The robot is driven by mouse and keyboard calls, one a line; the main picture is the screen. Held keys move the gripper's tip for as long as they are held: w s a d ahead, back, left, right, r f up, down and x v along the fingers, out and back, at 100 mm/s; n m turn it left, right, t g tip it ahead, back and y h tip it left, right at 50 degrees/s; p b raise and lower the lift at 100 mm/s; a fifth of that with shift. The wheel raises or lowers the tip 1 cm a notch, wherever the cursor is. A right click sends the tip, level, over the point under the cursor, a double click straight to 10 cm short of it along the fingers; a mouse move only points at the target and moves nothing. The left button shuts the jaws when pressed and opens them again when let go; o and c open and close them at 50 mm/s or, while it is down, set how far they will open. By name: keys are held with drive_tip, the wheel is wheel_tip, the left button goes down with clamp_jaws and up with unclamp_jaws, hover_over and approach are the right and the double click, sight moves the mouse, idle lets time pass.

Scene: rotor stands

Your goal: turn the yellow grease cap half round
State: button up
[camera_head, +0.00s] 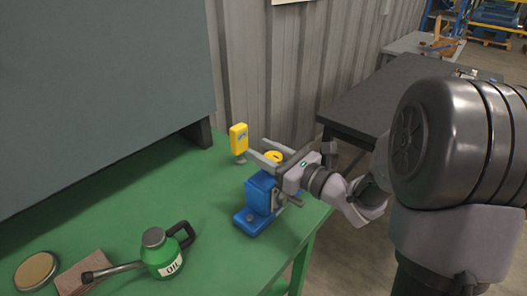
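A round yellow cap (273,156) with a dark mark on its top shows above the blue stand (262,192) near the right edge of the green bench. My gripper (257,147) reaches in from the right, with its two long grey fingers spread apart. In the picture the yellow cap lies between the fingers, close to the gripper's body. I see no clear contact, though the near finger and the gripper body hide part of the cap and the top of the stand.
An upright yellow block (238,138) on a small grey foot stands just beyond the fingertips. A green oil can (163,255), a brown block (80,274) and a round tin (36,271) sit at the front left. The green bench (185,200) is clear between.

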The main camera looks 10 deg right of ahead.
clamp_jaws()
drive_tip(key=shift+m+h, duration=0.3)
drive_tip(key=shift+h, duration=0.1)
